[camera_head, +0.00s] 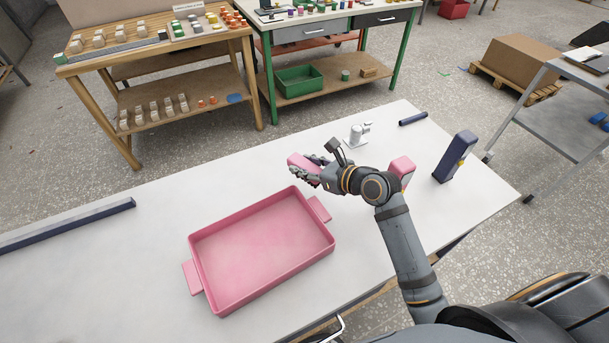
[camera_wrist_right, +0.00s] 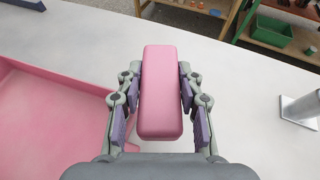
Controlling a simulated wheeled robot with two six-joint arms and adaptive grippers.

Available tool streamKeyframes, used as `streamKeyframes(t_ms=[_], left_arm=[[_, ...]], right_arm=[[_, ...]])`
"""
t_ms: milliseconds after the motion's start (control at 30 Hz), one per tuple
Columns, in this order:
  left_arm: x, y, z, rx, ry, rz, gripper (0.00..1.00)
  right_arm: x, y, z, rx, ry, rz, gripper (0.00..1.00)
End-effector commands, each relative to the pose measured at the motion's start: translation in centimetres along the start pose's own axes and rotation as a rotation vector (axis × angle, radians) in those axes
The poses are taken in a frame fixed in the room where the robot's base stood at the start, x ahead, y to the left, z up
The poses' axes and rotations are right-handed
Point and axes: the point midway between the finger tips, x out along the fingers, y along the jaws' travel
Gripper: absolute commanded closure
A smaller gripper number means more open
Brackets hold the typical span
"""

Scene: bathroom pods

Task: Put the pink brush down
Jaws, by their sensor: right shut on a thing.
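My right gripper (camera_head: 306,171) is shut on the pink brush (camera_head: 299,161), a smooth rounded pink block. In the right wrist view the brush (camera_wrist_right: 160,95) sits lengthwise between the two purple-padded fingers of the gripper (camera_wrist_right: 160,100). No bristles show. The gripper holds the brush over the white table (camera_head: 150,215), just beyond the far edge of the pink tray (camera_head: 235,205); how high it is, I cannot tell. My left gripper is not in view.
The pink tray with two side handles is empty. A white-grey fixture (camera_head: 357,135), a dark blue bar (camera_head: 413,118), another pink object (camera_head: 403,167) partly behind my arm, and an upright dark blue block (camera_head: 456,157) stand to the right. The table's left part is mostly clear.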

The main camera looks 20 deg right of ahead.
Motion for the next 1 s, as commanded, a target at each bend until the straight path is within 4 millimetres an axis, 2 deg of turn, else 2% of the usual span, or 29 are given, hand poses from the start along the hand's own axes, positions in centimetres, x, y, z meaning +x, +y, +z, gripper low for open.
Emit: streamKeyframes(t_ms=[100,333,533,933,967,1000], left_arm=[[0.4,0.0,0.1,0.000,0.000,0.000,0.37],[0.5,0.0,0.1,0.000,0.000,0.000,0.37],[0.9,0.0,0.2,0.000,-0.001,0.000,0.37],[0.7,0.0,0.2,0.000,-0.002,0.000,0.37],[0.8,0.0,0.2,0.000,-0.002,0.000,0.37],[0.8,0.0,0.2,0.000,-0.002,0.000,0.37]], right_arm=[[1.5,-1.0,-1.1,0.001,-0.002,0.000,1.00],[2.2,-1.5,-1.7,0.000,-0.003,0.000,1.00],[3.6,-1.7,-4.4,0.003,-0.002,0.001,1.00],[3.8,-1.7,-4.9,0.000,-0.003,0.000,1.00],[3.8,-1.7,-5.0,0.000,-0.002,0.000,0.61],[3.8,-1.7,-5.0,-0.001,-0.003,0.000,0.55]])
